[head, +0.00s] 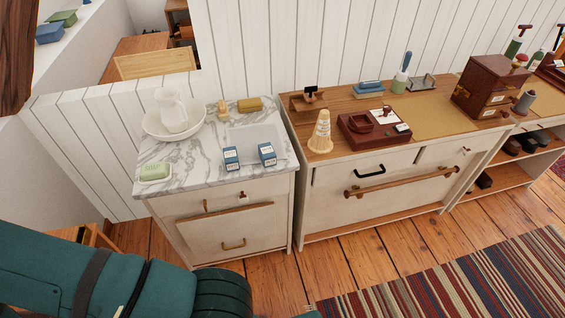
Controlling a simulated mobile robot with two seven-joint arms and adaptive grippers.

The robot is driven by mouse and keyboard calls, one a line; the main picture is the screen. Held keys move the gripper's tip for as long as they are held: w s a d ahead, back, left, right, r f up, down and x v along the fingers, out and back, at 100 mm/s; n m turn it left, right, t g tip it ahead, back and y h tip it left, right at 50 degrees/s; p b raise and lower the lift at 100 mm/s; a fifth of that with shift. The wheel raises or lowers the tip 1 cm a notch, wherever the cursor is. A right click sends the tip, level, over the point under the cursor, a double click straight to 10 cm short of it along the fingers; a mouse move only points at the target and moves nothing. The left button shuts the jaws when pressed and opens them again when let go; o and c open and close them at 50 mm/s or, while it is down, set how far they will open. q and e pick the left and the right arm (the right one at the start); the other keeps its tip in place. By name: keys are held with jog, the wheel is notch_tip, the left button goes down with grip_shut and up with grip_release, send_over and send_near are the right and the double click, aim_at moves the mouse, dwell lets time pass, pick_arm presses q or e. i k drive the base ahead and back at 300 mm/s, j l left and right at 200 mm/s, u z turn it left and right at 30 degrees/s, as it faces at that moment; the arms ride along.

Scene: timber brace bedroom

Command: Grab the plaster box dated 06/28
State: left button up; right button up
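Two small blue and white boxes stand near the front edge of the marble-topped cabinet (205,179). The left box (231,158) and the right box (267,154) look alike and stand a short gap apart. Each has a pale label on its front. The print is too small to read, so I cannot tell which one is dated 06/28. A teal arm of mine crosses the lower left, well short of the boxes. Neither of my grippers is in view.
A white pitcher in a basin (173,115), a green soap bar (155,172) and a yellowish block (249,104) share the marble top. A wooden cabinet (350,185) holding a cream cone-shaped item (321,132) stands right. Wood floor and a striped rug (450,275) lie in front.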

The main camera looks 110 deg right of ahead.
aim_at(268, 157)
jog(key=z, duration=3.2)
